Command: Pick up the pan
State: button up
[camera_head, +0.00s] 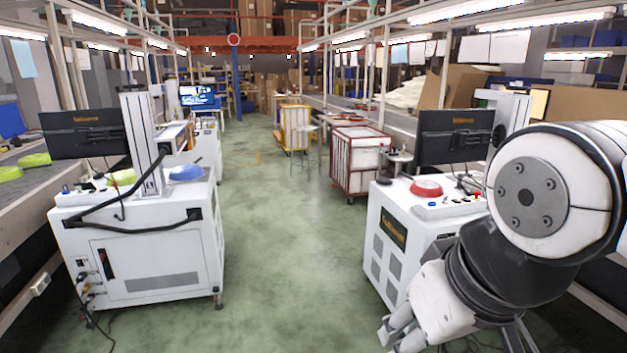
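Several round, pan-like objects are in view, and I cannot tell which one the task means. A red one (426,188) sits on the right white machine cabinet. A blue one (186,173) and a yellow-green one (122,177) sit on the left cabinet. Two green ones (35,160) (10,173) lie on the left bench. My gripper (402,333) hangs at the bottom right, in front of the right cabinet, below and apart from the red pan. Its fingers are partly cut off by the frame, so their opening is unclear. I see nothing held.
The left white cabinet (150,255) and right white cabinet (385,235) carry monitors and posts. A green floor aisle (270,240) runs clear between them. A red-framed cart (358,160) and a yellow-framed cart (294,128) stand farther back. Cables lie on the floor at bottom left.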

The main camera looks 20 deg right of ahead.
aim_at(425, 188)
jog(key=i+z, duration=0.15)
jog(key=i, duration=3.05)
jog(key=i+j+z, duration=0.1)
jog(key=i+z, duration=0.35)
jog(key=i+j+z, duration=0.3)
jog(key=i+z, duration=0.15)
jog(key=i+j+z, duration=0.65)
jog(key=z, duration=0.15)
jog(key=i+j+z, duration=0.15)
jog(key=j+z, duration=0.25)
jog(key=i+j+z, duration=0.1)
jog(key=j+z, duration=1)
jog(key=j, duration=0.15)
jog(key=k+j+z, duration=0.1)
jog(key=j+z, duration=0.15)
jog(key=j, duration=0.4)
